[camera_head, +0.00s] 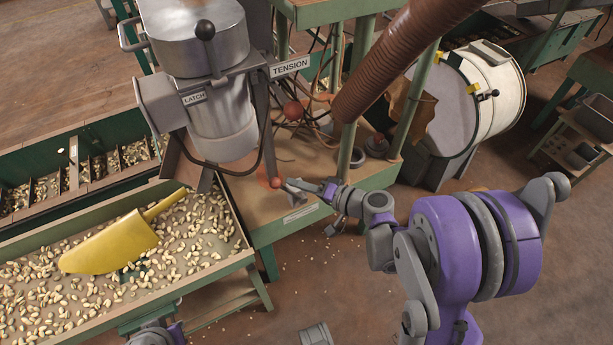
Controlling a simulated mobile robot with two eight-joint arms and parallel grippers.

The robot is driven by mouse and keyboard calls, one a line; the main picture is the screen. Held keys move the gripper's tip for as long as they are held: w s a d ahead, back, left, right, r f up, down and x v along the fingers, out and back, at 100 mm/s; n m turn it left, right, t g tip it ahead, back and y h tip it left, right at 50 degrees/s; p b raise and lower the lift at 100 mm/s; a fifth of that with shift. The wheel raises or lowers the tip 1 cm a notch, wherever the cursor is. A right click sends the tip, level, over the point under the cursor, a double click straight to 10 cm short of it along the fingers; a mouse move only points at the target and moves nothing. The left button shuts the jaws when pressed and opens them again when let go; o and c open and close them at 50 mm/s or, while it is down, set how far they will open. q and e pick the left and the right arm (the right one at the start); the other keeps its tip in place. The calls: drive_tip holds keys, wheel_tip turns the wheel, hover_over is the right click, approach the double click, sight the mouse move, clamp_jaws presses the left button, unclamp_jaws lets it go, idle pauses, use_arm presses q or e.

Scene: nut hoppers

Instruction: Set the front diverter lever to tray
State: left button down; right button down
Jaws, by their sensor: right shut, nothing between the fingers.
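A long thin lever (267,130) hangs below the TENSION sign and ends in an orange-red ball knob (275,182) just above the green-framed table. I cannot tell whether this is the front diverter lever. A second red ball knob (293,110) sits further back, in front of dark cables. My right gripper (297,190) reaches in from the right. It is shut and empty, with its tips just right of the lower knob; I cannot tell whether they touch. Of my left arm only a grey and purple part shows at the bottom edge; its fingers are out of view.
A nut-filled tray (247,257) with a yellow scoop (110,247) is at left. A grey metal hopper (222,118) with a LATCH label stands above the table (237,190). A brown hose (395,55) hangs behind my right gripper.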

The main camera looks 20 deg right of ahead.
use_arm(q)
drive_tip(key=shift+r, duration=0.35)
use_arm(e)
drive_tip(key=shift+s+a+f+n+h, duration=0.15)
drive_tip(key=shift+a+n+h, duration=0.2)
drive_tip(key=shift+a, duration=0.35)
use_arm(q)
drive_tip(key=shift+d+p, duration=0.1)
drive_tip(key=shift+p, duration=0.2)
